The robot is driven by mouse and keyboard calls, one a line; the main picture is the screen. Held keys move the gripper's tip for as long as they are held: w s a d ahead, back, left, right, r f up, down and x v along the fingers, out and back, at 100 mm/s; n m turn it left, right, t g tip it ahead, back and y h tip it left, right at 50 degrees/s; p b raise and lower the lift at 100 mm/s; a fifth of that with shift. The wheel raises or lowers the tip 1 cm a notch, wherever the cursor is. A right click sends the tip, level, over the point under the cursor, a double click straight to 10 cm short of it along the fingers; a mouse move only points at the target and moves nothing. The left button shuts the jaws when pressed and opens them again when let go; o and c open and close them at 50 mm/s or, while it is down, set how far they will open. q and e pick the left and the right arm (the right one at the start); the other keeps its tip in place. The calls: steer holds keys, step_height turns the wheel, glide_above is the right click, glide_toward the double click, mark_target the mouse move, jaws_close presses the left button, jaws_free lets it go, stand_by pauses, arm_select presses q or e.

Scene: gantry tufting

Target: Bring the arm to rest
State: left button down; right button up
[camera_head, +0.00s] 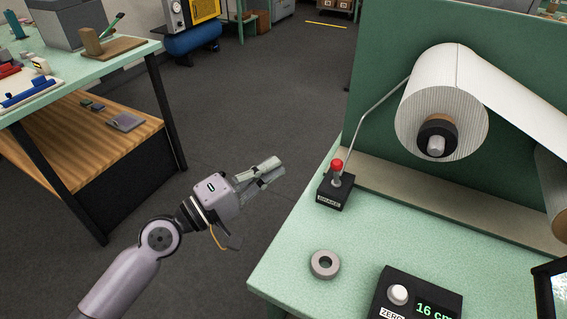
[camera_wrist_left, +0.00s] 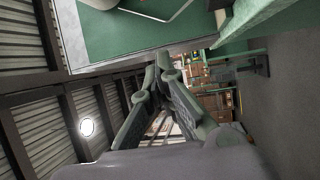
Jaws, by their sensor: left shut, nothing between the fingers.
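My left arm comes in from the lower left in the head view. Its gripper (camera_head: 266,172) is over the dark floor, left of the green table's edge and apart from it. The gripper is shut with nothing between its fingers. In the left wrist view the fingers (camera_wrist_left: 164,65) come together in front of the green panel and the background shelves.
The green table (camera_head: 300,225) holds a brake lever with a red knob (camera_head: 337,167), a grey ring (camera_head: 324,264), a counter box (camera_head: 398,295) and a white roll (camera_head: 445,90). A workbench (camera_head: 120,52) stands at left. Open floor (camera_head: 260,90) lies between.

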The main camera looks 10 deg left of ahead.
steer(key=shift+w+f, duration=0.1)
steer(key=shift+w, duration=0.05)
steer(key=shift+w, duration=0.1)
